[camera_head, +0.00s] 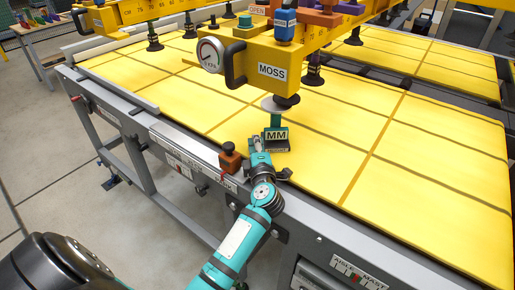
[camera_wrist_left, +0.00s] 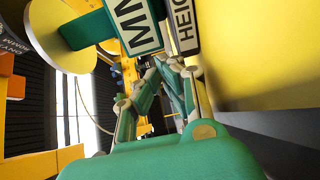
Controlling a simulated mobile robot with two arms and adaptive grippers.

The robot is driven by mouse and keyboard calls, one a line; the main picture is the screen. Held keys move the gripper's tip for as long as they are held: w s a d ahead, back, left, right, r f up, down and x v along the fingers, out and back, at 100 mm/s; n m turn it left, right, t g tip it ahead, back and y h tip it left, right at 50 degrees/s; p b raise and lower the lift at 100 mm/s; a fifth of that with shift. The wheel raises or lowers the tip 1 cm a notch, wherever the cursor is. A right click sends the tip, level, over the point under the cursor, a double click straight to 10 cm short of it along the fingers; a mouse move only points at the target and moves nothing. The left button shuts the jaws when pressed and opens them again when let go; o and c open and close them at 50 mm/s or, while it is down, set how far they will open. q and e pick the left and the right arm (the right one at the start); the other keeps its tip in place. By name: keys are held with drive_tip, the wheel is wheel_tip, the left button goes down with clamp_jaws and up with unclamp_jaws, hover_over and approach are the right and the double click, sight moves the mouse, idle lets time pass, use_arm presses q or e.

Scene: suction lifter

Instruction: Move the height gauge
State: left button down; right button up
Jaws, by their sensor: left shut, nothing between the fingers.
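The height gauge (camera_head: 276,136) is dark green with a plate marked MM. It stands on the yellow padded table, below the MOSS lifter's suction cup. In the left wrist view its MM plate (camera_wrist_left: 135,22) is large at the top, with part of a second label beside it. My left gripper (camera_head: 257,144) is just left of and in front of the gauge in the head view. Its fingers (camera_wrist_left: 160,84) are together with nothing between them. I cannot tell whether they touch the gauge. My right gripper is not in view.
The yellow lifter beam (camera_head: 258,66) with a pressure dial (camera_head: 210,55) and handle hangs above the gauge. A brown-orange block with a knob (camera_head: 230,160) sits on the grey table rail, left of my arm. The yellow table surface (camera_head: 420,160) to the right is clear.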

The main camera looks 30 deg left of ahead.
sight(266, 137)
use_arm(q)
drive_tip(key=shift+w+d+r, duration=0.1)
drive_tip(key=shift+w+d, duration=0.3)
drive_tip(key=shift+w, duration=0.2)
drive_tip(key=shift+w+d, duration=0.35)
drive_tip(key=shift+w, duration=0.25)
drive_tip(key=shift+w+d, duration=0.15)
drive_tip(key=shift+w, duration=0.05)
